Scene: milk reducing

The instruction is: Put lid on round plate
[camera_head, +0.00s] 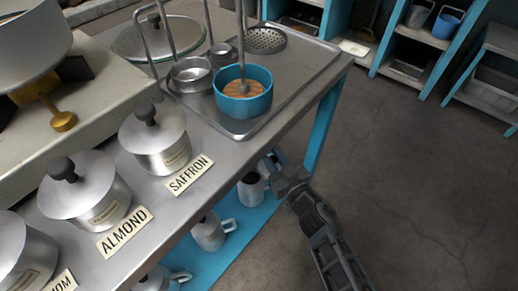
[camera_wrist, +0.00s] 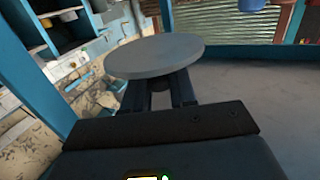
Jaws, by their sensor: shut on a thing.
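In the wrist view a flat, round grey disc that looks like the lid (camera_wrist: 155,57) sits at the tips of my gripper (camera_wrist: 160,95). The gripper's fingers are shut on it from beneath, and the middle of the grip is partly hidden. In the head view my gripper (camera_head: 270,163) is at the counter's front edge, below its top, and the held lid cannot be made out there. A separate glass lid (camera_head: 180,38) with a dark knob lies at the back of the counter. I cannot pick out a round plate for certain.
On the counter, a metal tray (camera_head: 318,62) holds a blue pot (camera_head: 258,104), a steel pan (camera_head: 190,86) and a strainer (camera_head: 264,40). Lidded canisters (camera_head: 160,150) line the front left. Mugs (camera_head: 208,234) stand on the blue lower shelf (camera_head: 222,258). Floor at right (camera_head: 420,180) is clear.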

